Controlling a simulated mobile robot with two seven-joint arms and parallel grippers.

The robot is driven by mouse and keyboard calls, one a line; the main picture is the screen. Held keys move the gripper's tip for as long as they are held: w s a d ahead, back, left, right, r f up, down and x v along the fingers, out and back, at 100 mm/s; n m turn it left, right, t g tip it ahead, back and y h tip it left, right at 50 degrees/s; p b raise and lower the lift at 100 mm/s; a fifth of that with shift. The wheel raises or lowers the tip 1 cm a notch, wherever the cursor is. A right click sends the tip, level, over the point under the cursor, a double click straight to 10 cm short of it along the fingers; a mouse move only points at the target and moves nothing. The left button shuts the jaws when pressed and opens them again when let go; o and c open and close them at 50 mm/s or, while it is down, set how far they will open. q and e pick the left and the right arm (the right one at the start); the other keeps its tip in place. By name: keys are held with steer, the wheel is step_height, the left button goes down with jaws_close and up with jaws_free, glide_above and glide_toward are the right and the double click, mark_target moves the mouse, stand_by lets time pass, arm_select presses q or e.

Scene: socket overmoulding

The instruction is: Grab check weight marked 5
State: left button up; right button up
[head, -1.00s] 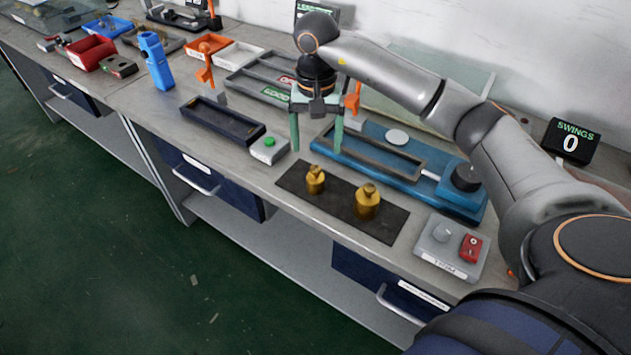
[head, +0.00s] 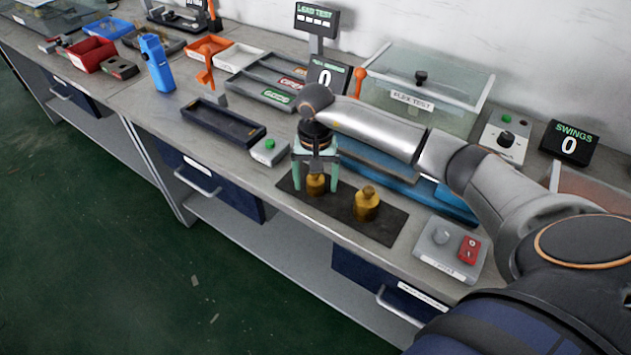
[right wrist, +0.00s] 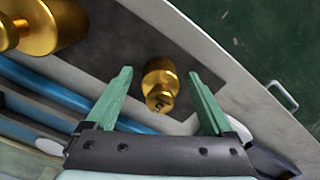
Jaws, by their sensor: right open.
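Two brass check weights stand on a dark mat (head: 386,232). The smaller weight (head: 316,186) is at the left and the larger weight (head: 367,204) is to its right. In the right wrist view the smaller weight (right wrist: 160,82) shows a mark on its knob that looks like a 5. The larger weight (right wrist: 52,24) is cut off at the top left there. My right gripper (head: 315,180) is open, with its green fingers on either side of the smaller weight. In the wrist view the fingers (right wrist: 163,88) stand apart from it. My left gripper is not in view.
A grey box with a green button (head: 269,150) stands left of the mat. A control box with a red switch (head: 462,250) stands to its right. A blue fixture (head: 390,170) lies behind, partly hidden by my arm. The bench edge is close in front.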

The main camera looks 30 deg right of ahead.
jaws_close()
stand_by(0.6)
steer(key=shift+r, duration=0.1)
